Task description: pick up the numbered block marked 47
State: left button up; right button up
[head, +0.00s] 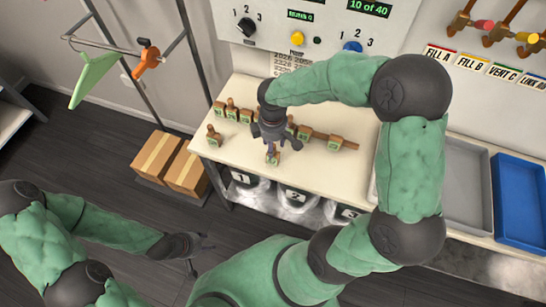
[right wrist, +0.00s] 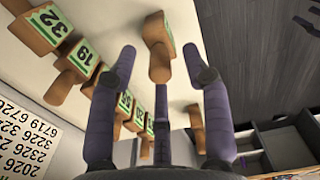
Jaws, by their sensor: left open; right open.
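Several wooden blocks with green numbered faces stand on the white table; in the head view the numbers are too small to read. One block (head: 272,157) stands nearest the table's front edge, right under my right gripper (head: 269,148). In the right wrist view this block (right wrist: 158,50) lies beyond and between the open fingers (right wrist: 163,80), apparently not gripped; its number is turned away. Blocks marked 32 (right wrist: 45,25) and 19 (right wrist: 80,57) are readable there. I cannot tell which block is 47. My left gripper (head: 200,243) is open and empty over the floor.
More blocks stand in a row (head: 231,110) behind my right gripper, with one off left (head: 213,136). Numbered bins (head: 295,197) sit under the table's front edge. Grey (head: 468,185) and blue (head: 520,200) trays lie at right. Cardboard boxes (head: 157,153) and a garment rail (head: 145,85) are at left.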

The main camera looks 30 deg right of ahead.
jog(key=shift+f, duration=0.7)
jog(key=shift+c, duration=0.3)
grip_shut()
jog(key=shift+r, duration=0.1)
